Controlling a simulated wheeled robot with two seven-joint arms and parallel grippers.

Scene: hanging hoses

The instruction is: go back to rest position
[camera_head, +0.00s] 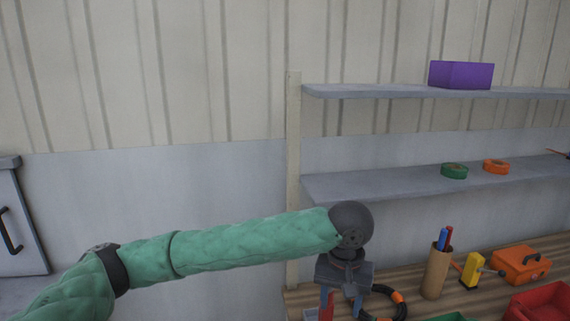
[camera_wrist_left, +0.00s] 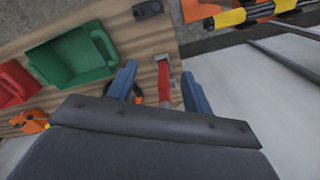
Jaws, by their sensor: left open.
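My left gripper (camera_head: 342,300) points down at the left end of the wooden workbench (camera_head: 405,306), with my green arm reaching in from the left. In the left wrist view its two blue fingers (camera_wrist_left: 159,72) are spread apart. A red-handled tool (camera_wrist_left: 164,88) shows between and beyond the fingers, over the bench. I see no contact between the fingers and the tool, though the lower part of the view is covered by the gripper body. My right gripper is in neither view.
A black and orange hose loop (camera_head: 399,300) lies right beside the gripper. A pen holder (camera_head: 437,272), a yellow tool (camera_head: 472,270), an orange toolbox (camera_head: 520,264) and a red bin (camera_head: 540,303) stand further right. Two shelves (camera_head: 380,184) overhang the bench.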

